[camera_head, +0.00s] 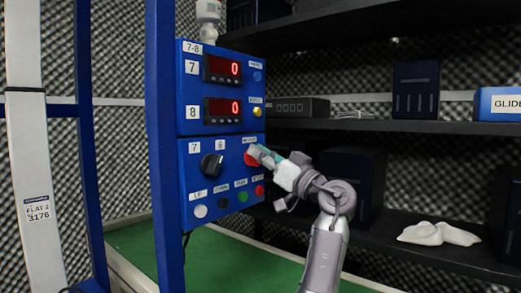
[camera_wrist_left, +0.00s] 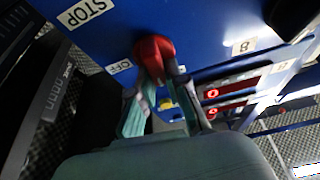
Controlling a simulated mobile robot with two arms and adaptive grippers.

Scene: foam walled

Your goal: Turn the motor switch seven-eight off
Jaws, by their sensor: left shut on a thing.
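A blue control box labelled 7-8 (camera_head: 222,128) stands on a blue post. On its lower panel sits a red switch knob (camera_head: 249,159), partly hidden by my left gripper (camera_head: 262,152). In the left wrist view the red knob (camera_wrist_left: 153,47) lies between the fingertips of my left gripper (camera_wrist_left: 158,76), which is shut on it. An OFF label (camera_wrist_left: 119,66) is beside the knob. The label above the knob in the head view is too small to read. My right gripper is not in view.
A black selector knob (camera_head: 211,165) is left of the red knob. Several coloured buttons (camera_head: 223,203) line the panel below. Two red displays (camera_head: 222,69) read 0. Dark shelves (camera_head: 385,126) with boxes stand behind on the right. A green surface (camera_head: 133,240) lies below.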

